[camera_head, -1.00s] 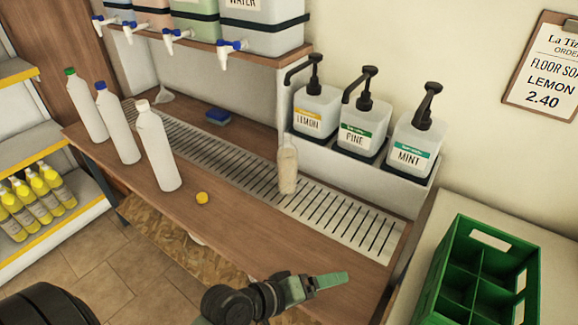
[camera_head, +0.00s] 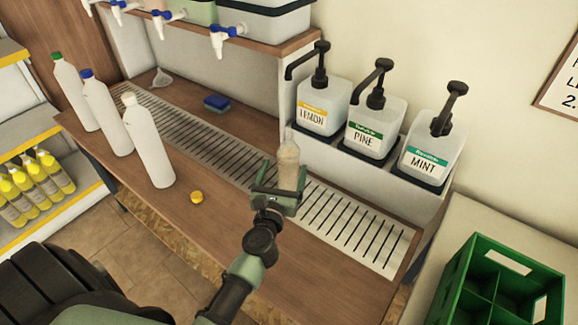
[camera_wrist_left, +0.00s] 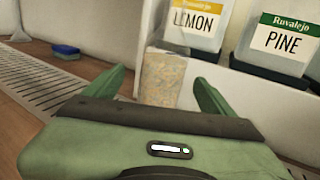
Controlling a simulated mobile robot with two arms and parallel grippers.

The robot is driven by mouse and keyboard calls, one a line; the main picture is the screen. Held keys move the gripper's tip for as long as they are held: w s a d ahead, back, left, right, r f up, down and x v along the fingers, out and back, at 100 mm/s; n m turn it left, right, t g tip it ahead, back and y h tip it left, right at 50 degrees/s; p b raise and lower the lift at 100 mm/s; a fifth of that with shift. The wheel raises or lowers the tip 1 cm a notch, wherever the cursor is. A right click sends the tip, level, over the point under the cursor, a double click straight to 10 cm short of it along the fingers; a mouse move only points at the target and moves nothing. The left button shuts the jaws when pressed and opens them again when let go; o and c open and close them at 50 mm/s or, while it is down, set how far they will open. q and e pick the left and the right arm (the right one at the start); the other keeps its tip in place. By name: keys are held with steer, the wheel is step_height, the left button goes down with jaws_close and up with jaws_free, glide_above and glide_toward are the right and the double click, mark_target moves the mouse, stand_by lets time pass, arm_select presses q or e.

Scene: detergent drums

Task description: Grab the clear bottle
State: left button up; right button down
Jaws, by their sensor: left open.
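The clear bottle (camera_head: 288,163) stands upright on the slatted drip grate, below the lemon pump drum. It holds something beige, and its lower part is hidden behind my gripper in the head view. My left gripper (camera_head: 277,190) is open just in front of the bottle. In the left wrist view the bottle (camera_wrist_left: 160,76) shows beyond and between the two green fingers of the gripper (camera_wrist_left: 162,92). I cannot tell whether the fingers touch it. My right gripper is not in view.
Pump drums for lemon (camera_head: 321,104), pine (camera_head: 374,124) and mint (camera_head: 430,147) stand behind the bottle. Several white bottles (camera_head: 148,142) and a yellow cap (camera_head: 196,197) are at left. A blue sponge (camera_head: 216,103) lies behind the grate (camera_head: 345,222). A green crate (camera_head: 497,285) is at right.

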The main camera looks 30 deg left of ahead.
mark_target(289, 157)
arm_select(q)
steer(key=x, duration=0.4)
steer(key=shift+d+r+p, duration=0.2)
steer(key=shift+r+p, duration=0.1)
steer(key=shift+r, duration=0.05)
steer(key=shift+w+a, duration=0.1)
steer(key=shift+w, duration=0.5)
steer(key=c, duration=1.9)
jaws_close()
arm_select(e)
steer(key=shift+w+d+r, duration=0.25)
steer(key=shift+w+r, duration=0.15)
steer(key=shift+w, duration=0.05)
